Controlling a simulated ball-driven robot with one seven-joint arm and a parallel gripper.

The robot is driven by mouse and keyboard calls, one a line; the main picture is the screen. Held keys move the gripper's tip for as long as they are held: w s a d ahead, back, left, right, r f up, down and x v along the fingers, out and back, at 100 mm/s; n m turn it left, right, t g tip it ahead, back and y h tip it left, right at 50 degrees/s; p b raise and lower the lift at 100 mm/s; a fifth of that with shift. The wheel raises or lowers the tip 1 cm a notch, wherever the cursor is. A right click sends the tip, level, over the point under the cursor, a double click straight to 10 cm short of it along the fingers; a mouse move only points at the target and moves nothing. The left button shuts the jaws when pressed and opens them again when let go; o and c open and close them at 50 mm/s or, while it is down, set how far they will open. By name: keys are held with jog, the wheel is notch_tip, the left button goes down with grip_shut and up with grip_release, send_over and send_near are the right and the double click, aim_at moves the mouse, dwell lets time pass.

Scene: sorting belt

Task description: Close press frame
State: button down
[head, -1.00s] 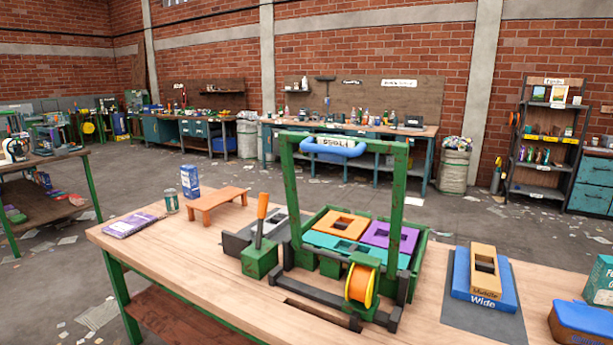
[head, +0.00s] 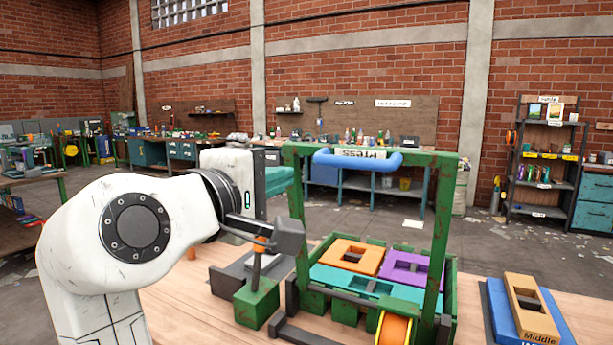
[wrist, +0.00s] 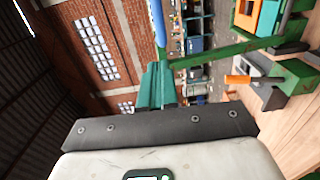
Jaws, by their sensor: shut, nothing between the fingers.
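The green press frame (head: 443,230) stands upright behind the work table's front, with a blue handle bar (head: 358,160) across its top. In the wrist view the frame's green post (wrist: 225,50) and blue bar (wrist: 158,24) show close to the fingers. My gripper (head: 287,180) is at the frame's left post, below the level of the bar; the post partly hides its teal fingers. The fingers (wrist: 156,70) are together and empty in the wrist view. Whether they touch the post I cannot tell.
A green tray (head: 452,275) holds orange, purple and teal blocks within the frame. An orange-handled lever (wrist: 240,79) on a green block (head: 256,303) stands left of it, partly hidden by my wrist. Stacked blocks (head: 527,310) lie at right.

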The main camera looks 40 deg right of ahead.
aim_at(328, 160)
jog(key=x, duration=1.3)
jog(key=shift+w+d, duration=0.15)
jog(key=shift+d, duration=0.1)
jog(key=shift+d, duration=0.1)
